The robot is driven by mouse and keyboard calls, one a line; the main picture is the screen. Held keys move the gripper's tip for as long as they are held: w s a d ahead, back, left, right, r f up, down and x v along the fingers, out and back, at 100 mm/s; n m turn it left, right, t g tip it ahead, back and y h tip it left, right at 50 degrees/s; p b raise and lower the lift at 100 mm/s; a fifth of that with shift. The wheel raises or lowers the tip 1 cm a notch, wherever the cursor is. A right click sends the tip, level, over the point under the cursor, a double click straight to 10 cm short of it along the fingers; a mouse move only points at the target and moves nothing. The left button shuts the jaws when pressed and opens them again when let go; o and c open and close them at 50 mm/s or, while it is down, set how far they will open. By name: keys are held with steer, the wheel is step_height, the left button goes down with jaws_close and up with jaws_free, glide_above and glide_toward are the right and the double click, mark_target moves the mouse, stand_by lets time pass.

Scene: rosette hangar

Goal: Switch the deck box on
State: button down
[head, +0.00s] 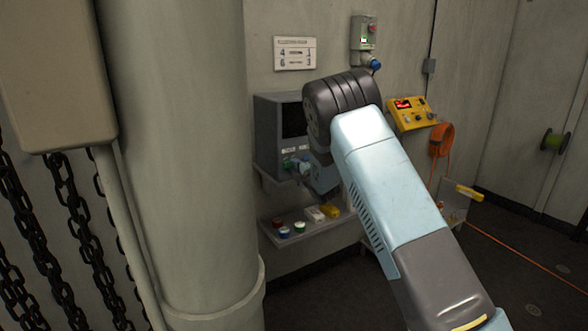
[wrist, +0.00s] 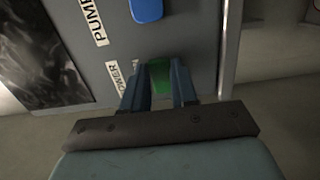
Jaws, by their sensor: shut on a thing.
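A grey box (head: 266,136) with a dark screen (head: 293,120) stands on a wall shelf, partly hidden behind my arm. In the wrist view its grey front panel (wrist: 190,42) fills the middle. A green knob (wrist: 159,78) sits by the label POWER (wrist: 122,74). A blue knob (wrist: 146,9) is above it by the label PUMP (wrist: 93,22). My gripper (wrist: 157,85) is shut on the green knob, one finger on each side. The screen (wrist: 45,50) is dark, with only dull reflections. In the head view my arm hides most of the gripper.
A lower shelf (head: 300,238) holds several small coloured items. A yellow box (head: 411,113) with a red display is on the wall to the right, beside an orange coiled hose (head: 441,138). A thick column (head: 193,150) and chains (head: 70,240) stand at the left.

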steer(key=shift+w+d+f+n+g+y, duration=0.1)
steer(key=shift+n+g+y, duration=0.3)
steer(key=shift+y, duration=0.1)
steer(key=shift+w+d+f+n+g+y, duration=0.1)
steer(key=shift+n+g+y, duration=0.2)
steer(key=shift+n+y, duration=0.15)
steer(key=c, duration=1.1)
jaws_free()
steer(key=shift+o, duration=1.1)
steer(key=shift+r, duration=0.1)
steer(key=shift+s, duration=0.1)
steer(key=v, duration=1.3)
steer(key=shift+s+d, duration=0.2)
steer(key=shift+d, duration=0.05)
